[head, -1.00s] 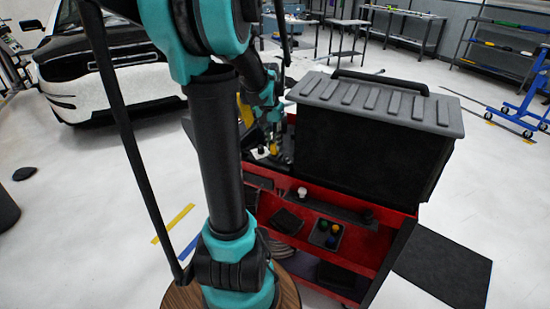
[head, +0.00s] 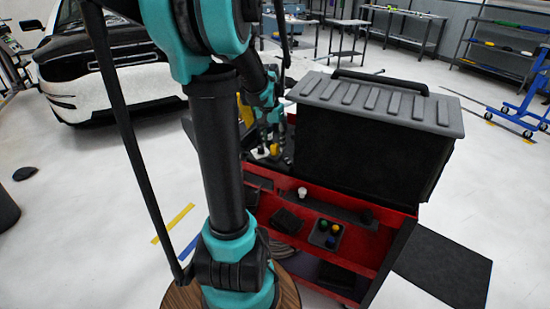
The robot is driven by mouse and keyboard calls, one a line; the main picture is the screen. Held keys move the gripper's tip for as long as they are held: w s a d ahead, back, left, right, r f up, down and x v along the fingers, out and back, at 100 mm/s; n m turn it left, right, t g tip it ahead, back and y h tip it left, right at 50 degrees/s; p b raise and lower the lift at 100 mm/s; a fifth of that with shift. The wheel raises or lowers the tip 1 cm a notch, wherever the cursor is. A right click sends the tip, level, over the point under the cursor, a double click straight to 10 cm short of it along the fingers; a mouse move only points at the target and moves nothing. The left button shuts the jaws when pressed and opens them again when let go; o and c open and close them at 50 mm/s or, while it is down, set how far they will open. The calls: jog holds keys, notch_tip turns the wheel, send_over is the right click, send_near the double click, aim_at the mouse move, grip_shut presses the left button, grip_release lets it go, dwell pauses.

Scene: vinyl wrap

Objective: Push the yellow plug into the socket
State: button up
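My arm comes down over the left of the red cart, and my gripper (head: 268,140) is small and far off at its end, beside the black case. I cannot make out its fingers or whether they are open or shut. A small yellow piece (head: 274,150) shows just below the gripper, near a pale patch on the cart top; it may be the yellow plug. I cannot tell whether it is held or standing there. No socket can be made out.
A large black case (head: 365,140) with a grey ribbed lid stands on the red cart (head: 400,222), close right of my gripper. A small white item (head: 302,192) stands on the cart's front ledge. A white and black car (head: 110,75) is at the left. The floor left is mostly open.

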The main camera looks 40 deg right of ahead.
notch_tip(320, 180, up, 12)
jog(key=a, duration=0.1)
jog(key=shift+a, duration=0.2)
dwell(0.5)
